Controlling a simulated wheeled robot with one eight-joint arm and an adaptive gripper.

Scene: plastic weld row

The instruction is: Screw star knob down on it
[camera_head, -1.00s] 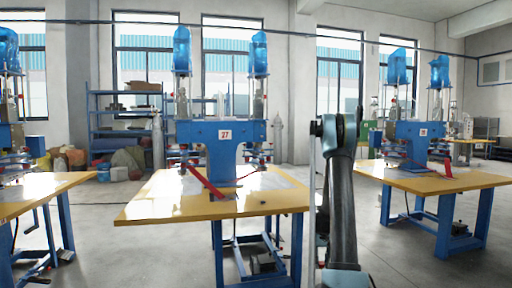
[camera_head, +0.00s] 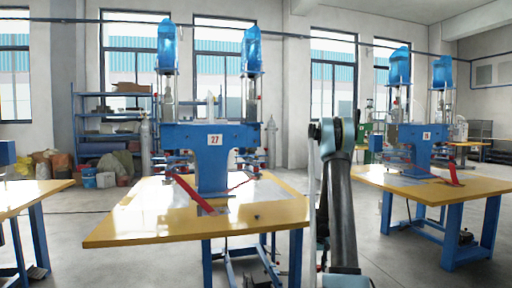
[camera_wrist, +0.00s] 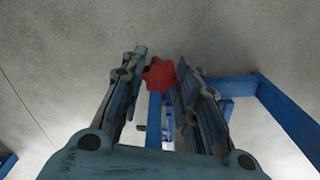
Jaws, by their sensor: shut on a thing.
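A red star knob (camera_wrist: 159,75) shows in the wrist view between the tips of my gripper's (camera_wrist: 161,60) two fingers. My gripper is shut on it, clear of any table. In the head view my arm stands folded right of the middle, and the gripper and knob are not seen there. A small dark piece (camera_head: 257,217) stands on the yellow table (camera_head: 150,225) of the welding machine marked 27 (camera_head: 213,160). It is too small to tell its shape.
Red straps lie across the table near the machine's foot. A second machine (camera_head: 416,145) on its own yellow table (camera_head: 470,186) stands to the right, and another table (camera_head: 25,195) is at the left edge. Grey floor lies open between the tables.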

